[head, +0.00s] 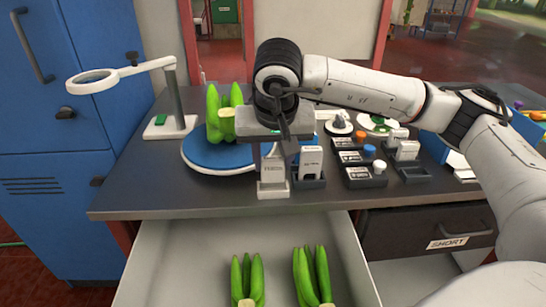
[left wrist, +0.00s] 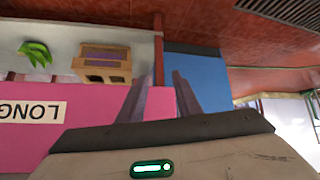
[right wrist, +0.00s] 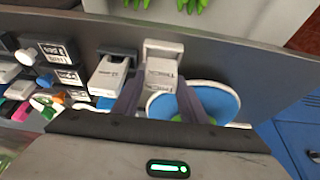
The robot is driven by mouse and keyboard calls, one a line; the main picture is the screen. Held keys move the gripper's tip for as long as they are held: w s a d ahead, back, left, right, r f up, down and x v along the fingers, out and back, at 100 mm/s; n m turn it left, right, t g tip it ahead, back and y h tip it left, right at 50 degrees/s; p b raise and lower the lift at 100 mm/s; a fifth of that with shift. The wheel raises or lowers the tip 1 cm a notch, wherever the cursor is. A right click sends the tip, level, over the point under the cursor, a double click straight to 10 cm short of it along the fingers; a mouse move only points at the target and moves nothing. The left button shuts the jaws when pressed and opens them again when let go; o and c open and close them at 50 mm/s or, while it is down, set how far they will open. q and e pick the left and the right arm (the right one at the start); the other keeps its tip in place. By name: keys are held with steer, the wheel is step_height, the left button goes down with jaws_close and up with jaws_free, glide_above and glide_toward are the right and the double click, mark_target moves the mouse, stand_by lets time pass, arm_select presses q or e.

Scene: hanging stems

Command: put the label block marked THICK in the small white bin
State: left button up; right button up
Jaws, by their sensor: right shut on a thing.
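My right gripper (head: 277,150) is shut on a white label block (head: 272,170), which stands upright beneath it near the table's front edge. Its lettering is small but seems to read THICK. The block's lower end is at the small white bin (head: 273,190) and looks to be inside it. In the right wrist view the block (right wrist: 161,72) is between the fingers, with the bin's white rim (right wrist: 163,45) just beyond. How deep the block sits is hidden. My left gripper (left wrist: 158,90) shows only in the left wrist view, open and empty.
A dark holder (head: 310,183) with another white block stands just right of the bin. More dark label holders (head: 365,177) lie farther right. A blue turntable (head: 215,158) with green stems is behind left. An open drawer (head: 190,255) holds green stems below.

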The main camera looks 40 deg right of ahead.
steer(key=shift+f+b, duration=0.5)
steer(key=shift+f, duration=0.05)
steer(key=shift+f+b, duration=0.75)
steer(key=shift+f, duration=0.15)
steer(key=o, duration=1.1)
steer(key=shift+c, duration=0.2)
